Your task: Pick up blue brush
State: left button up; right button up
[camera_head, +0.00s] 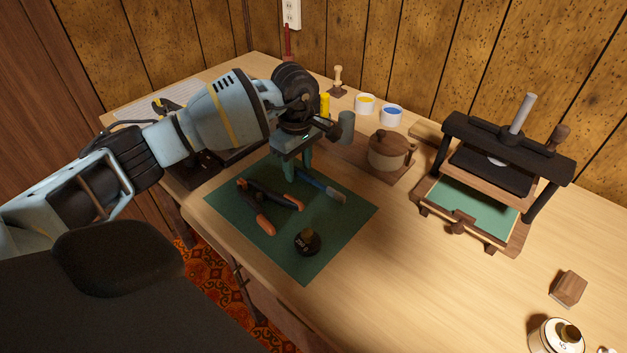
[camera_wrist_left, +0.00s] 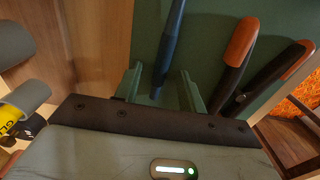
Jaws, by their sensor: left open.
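The blue brush (camera_head: 323,187) lies on the green mat (camera_head: 349,222), its bristle end toward the right and its other end hidden under my left gripper. My left gripper (camera_head: 299,178) points down over the mat at the brush. In the left wrist view, the brush's dark blue handle (camera_wrist_left: 168,52) runs between the two green fingers of the open left gripper (camera_wrist_left: 158,85). The handle touches neither finger that I can see. My right gripper is not in view.
Pliers with orange grips (camera_head: 265,222) lie close beside the brush. A round black item (camera_head: 307,241) sits near the mat's front corner. A lidded pot (camera_head: 389,150), paint cups (camera_head: 391,115) and a press (camera_head: 492,170) stand behind and right. The table's right front is mostly clear.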

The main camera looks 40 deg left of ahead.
pick_arm(q)
grip_shut()
jog(key=shift+r, duration=0.1)
